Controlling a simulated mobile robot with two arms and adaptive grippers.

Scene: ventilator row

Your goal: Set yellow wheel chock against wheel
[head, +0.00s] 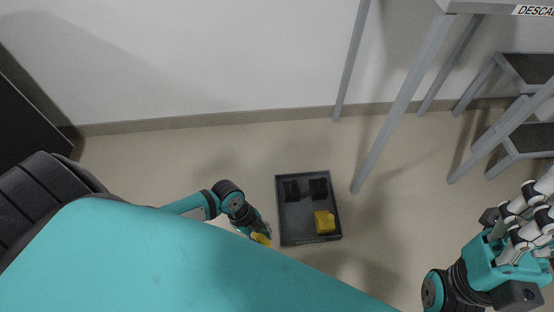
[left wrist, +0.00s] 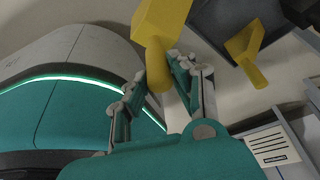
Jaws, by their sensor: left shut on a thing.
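A yellow wheel chock (head: 262,239) is held between the fingers of my left gripper (head: 258,229), just left of a dark tray (head: 281,222) on the floor. In the left wrist view, the held chock (left wrist: 163,24) sticks out between the shut fingers of the left gripper (left wrist: 160,72). A second yellow chock (head: 324,222) lies in the tray's near right part. It also shows in the left wrist view (left wrist: 246,52). My right gripper (head: 525,222) is at the lower right, away from the tray; its jaw state is unclear. I cannot make out a wheel.
Two black pieces (head: 318,187) lie in the far part of the tray. A grey metal stand (head: 403,95) rises right of the tray, and a step unit (head: 515,135) stands farther right. A wall closes the back. The floor (head: 180,160) between tray and wall is clear.

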